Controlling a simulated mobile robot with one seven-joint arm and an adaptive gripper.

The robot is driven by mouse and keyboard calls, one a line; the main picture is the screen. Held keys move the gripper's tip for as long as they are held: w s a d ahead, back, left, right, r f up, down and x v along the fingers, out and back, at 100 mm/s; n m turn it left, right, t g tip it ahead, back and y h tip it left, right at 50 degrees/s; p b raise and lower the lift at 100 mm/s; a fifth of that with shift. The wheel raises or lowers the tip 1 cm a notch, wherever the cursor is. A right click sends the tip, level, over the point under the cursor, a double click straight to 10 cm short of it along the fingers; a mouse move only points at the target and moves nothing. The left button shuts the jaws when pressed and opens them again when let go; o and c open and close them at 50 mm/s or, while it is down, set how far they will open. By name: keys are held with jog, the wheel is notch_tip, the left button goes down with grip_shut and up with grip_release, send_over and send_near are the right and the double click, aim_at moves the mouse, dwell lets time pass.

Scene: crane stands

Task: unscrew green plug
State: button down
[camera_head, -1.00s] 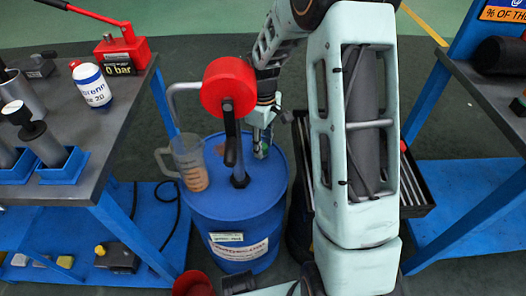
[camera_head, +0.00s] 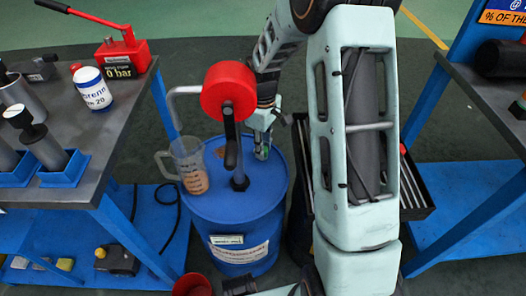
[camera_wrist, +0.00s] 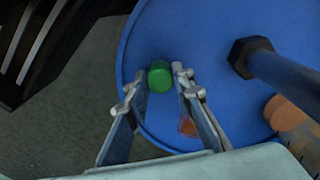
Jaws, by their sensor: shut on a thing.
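The green plug (camera_wrist: 160,77) is a small green cylinder near the edge of the blue drum's top (camera_wrist: 205,40). My gripper (camera_wrist: 159,75) is over the drum with its fingertips on both sides of the plug, shut on it. In the head view my gripper (camera_head: 262,152) points down at the right back part of the drum lid (camera_head: 215,205). There the fingers largely hide the plug. I cannot tell whether the plug is raised from the lid.
A hand pump with a red round head (camera_head: 229,90) and dark stem rises from the drum beside my gripper. A clear measuring jug (camera_head: 190,165) with brownish liquid stands on the lid's left. A workbench (camera_head: 110,125) is at left, another (camera_head: 480,95) at right.

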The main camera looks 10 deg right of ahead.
jog(key=shift+r, duration=0.1)
jog(key=n+p, duration=0.2)
jog(key=n, duration=0.1)
jog(key=shift+r, duration=0.15)
jog(key=shift+n+p, duration=0.4)
jog(key=shift+n, duration=0.7)
jog(key=shift+r+n+p, duration=0.1)
jog(key=shift+n+p, duration=0.9)
jog(key=shift+p, duration=0.05)
jog(key=shift+n+p, duration=0.7)
jog(key=shift+n, duration=0.5)
jog(key=shift+f+n, duration=0.25)
jog(key=shift+n, duration=0.15)
